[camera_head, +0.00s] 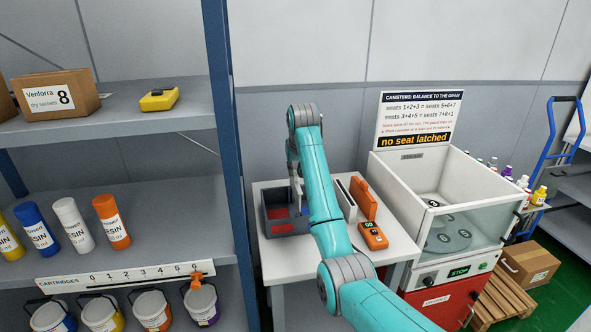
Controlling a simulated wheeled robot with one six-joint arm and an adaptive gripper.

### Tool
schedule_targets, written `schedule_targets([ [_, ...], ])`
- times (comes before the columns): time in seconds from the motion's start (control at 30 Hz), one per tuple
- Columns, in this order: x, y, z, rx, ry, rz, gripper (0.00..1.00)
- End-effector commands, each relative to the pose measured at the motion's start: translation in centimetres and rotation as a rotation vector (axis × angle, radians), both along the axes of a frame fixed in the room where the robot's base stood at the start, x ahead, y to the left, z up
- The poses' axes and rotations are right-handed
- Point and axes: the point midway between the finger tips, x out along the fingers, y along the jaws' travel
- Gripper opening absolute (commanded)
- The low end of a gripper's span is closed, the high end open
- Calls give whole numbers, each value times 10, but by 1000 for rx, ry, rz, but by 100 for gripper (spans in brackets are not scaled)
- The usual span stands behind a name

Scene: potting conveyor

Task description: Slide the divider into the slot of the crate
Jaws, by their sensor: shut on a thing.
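The crate (273,196) is a small dark grey open box with red inside, at the left of the white table. My gripper (297,196) is over the crate's right part, pointing down, partly hidden behind my teal arm. It is shut on a thin pale piece, which looks like the divider (299,203). Only a narrow strip of that piece shows. The slot is hidden, and I cannot tell whether the divider's lower edge is in it or above it.
An upright white panel (347,197) and an orange panel (363,198) stand right of my arm, with an orange handheld device (373,236) in front. A white glass-fronted machine (438,205) stands right of the table. A blue-posted shelf (229,120) bounds the left.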

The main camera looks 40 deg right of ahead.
Motion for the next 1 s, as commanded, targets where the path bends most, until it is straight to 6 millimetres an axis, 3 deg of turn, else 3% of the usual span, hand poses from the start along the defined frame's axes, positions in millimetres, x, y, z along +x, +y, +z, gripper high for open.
schedule_targets([
  [1.0,0,0,-22,0,0,0,0],
])
